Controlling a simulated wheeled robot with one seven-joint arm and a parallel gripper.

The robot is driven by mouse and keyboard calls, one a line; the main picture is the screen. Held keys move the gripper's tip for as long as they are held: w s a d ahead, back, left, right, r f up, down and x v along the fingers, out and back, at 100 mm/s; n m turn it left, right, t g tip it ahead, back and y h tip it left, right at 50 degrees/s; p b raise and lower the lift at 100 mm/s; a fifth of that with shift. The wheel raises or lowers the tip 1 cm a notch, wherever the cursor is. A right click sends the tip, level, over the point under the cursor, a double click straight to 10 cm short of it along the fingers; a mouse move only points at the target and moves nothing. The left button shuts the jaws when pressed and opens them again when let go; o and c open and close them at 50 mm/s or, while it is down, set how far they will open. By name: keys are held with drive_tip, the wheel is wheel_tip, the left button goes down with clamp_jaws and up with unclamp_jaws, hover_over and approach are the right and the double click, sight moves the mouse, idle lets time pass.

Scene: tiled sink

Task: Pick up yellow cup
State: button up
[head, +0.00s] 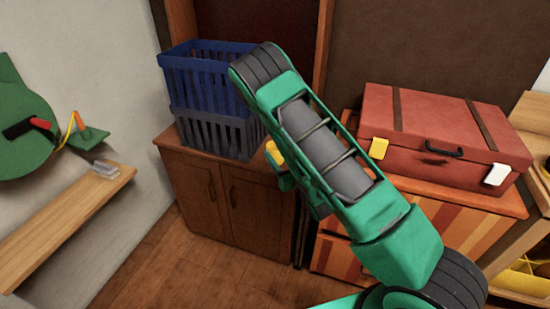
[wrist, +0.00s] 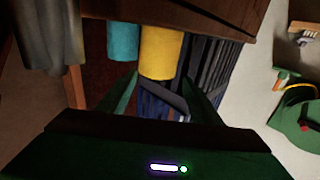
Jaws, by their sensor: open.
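The yellow cup (wrist: 160,53) shows in the wrist view as a plain yellow cylinder. In the head view only a yellow patch of it (head: 274,152) shows at the left edge of my arm, beside the crates. My gripper (wrist: 160,82) is open, with one green finger to each side of the cup's near end in the wrist view. I cannot tell whether the fingers touch it. In the head view my arm hides most of the gripper and the cup.
A teal cylinder (wrist: 124,42) stands close beside the cup. A blue crate (head: 205,75) sits on a grey crate (head: 215,132) on the brown cabinet (head: 225,205). A red suitcase (head: 435,140) lies right of my arm. Wooden floor is clear at front left.

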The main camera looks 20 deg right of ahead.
sight(272, 148)
drive_tip(key=w, duration=0.4)
drive_tip(key=shift+w+f, duration=0.1)
drive_tip(key=shift+w, duration=0.15)
drive_tip(key=shift+w+a+f, duration=0.15)
drive_tip(key=shift+w+a, duration=0.05)
drive_tip(key=shift+w, duration=0.7)
drive_tip(key=shift+w+a+f, duration=0.15)
drive_tip(key=shift+w, duration=0.75)
drive_tip(key=shift+w+a+f, duration=0.15)
drive_tip(key=shift+w+a, duration=0.05)
drive_tip(key=shift+w, duration=0.7)
drive_tip(key=shift+c, duration=0.2)
drive_tip(key=c, duration=1)
